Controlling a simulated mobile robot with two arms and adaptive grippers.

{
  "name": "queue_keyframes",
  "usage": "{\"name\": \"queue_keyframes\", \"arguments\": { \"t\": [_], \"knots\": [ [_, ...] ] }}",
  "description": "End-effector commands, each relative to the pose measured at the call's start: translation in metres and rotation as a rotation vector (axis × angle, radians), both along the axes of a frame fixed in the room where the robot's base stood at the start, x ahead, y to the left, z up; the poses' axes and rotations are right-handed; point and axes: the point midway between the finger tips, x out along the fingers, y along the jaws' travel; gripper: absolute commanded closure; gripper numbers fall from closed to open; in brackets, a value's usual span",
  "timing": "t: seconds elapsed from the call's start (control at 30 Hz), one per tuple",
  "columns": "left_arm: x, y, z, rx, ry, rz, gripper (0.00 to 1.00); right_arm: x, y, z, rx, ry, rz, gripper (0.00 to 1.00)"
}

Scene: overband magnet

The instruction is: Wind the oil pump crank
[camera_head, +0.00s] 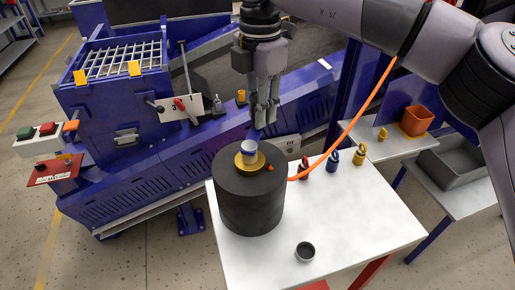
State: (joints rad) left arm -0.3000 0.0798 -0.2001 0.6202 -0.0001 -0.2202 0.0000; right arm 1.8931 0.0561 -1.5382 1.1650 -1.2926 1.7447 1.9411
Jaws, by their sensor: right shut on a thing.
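A black drum (250,204) stands on the white table. A brass-coloured flange (238,163) with a grey and blue cylindrical pump head (249,147) sits on its top. An orange hose (318,163) leaves the drum top and rises to the upper right. My right gripper (265,116) points down just behind and above the pump head, its fingers close together. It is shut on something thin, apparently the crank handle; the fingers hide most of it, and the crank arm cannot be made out. My left gripper is not in view.
The white table (345,240) holds a small dark cup (305,251) and several coloured fittings (333,162). A blue machine (125,95) stands behind. A grey bin (455,170) and an orange container (416,120) are at the right. The table's front right is clear.

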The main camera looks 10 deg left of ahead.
Motion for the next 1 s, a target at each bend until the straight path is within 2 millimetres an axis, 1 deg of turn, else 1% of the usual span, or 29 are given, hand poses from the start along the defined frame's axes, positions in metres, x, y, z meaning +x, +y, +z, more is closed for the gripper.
{"name": "queue_keyframes", "arguments": {
  "t": [0.03,0.13,0.33,0.43,0.73,1.0],
  "knots": [
    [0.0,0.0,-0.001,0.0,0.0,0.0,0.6,-0.004,0.002,-0.002,-0.001,0.009,0.008,1.0],
    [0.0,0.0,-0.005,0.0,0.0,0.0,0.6,-0.004,-0.001,-0.004,0.001,0.009,0.008,1.0],
    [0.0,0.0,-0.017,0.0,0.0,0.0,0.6,-0.009,-0.014,-0.004,0.001,0.008,0.008,1.0],
    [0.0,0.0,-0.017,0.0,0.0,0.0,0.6,-0.01,-0.017,-0.002,0.002,0.008,0.009,1.0],
    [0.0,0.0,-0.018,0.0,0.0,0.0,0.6,-0.011,-0.017,-0.001,0.005,0.006,0.009,1.0],
    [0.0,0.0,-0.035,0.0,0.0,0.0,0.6,-0.021,-0.03,-0.003,0.006,0.004,0.01,1.0]
  ]
}}
